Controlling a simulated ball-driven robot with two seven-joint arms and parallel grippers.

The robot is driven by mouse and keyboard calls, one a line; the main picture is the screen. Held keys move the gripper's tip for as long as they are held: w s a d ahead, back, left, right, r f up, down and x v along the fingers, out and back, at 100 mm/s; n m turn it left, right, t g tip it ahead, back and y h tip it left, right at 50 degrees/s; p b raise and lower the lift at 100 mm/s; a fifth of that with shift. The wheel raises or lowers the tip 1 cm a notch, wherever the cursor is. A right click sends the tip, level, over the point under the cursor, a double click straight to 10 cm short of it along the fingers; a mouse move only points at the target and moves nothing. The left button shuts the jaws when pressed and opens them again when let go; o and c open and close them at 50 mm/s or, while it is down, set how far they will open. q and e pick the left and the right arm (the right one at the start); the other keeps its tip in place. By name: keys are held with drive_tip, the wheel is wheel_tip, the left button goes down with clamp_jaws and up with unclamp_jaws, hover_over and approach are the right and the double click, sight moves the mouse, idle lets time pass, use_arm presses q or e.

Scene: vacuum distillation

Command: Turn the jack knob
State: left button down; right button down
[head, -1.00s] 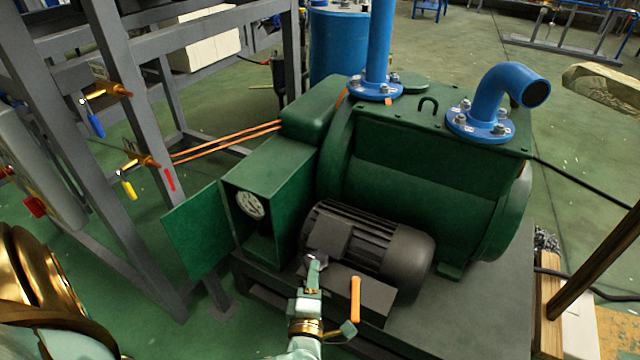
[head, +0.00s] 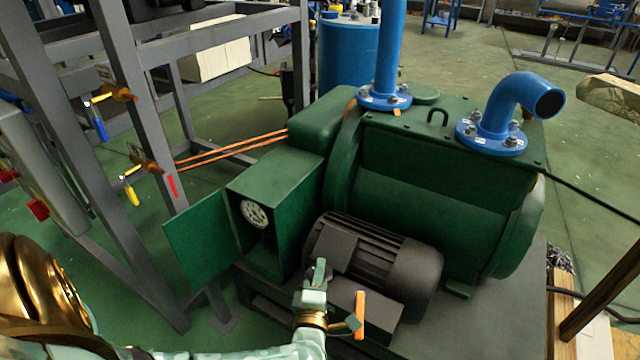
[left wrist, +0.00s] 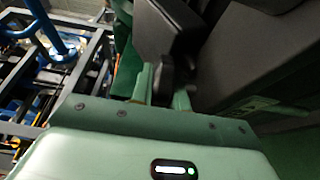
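My left gripper (head: 319,272) is at the near end of the dark finned motor (head: 380,258), in front of the green machine. In the left wrist view its two pale green fingers (left wrist: 164,88) stand apart. A dark rounded piece (left wrist: 166,70), which may be the jack knob, shows in the gap between them. I cannot tell whether the fingers press on it. In the head view the knob cannot be made out; the gripper covers that spot. An orange handle (head: 360,314) stands just right of my left wrist. My right gripper is not in view.
The large green machine (head: 440,190) carries blue flanged pipes (head: 388,60). An open green box with a round gauge (head: 255,214) and a hinged door (head: 198,238) is left of the motor. A grey frame with valves (head: 120,92) stands further left. Open floor lies at the back right.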

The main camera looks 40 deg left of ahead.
use_arm(q)
drive_tip(key=shift+m+h, duration=0.3)
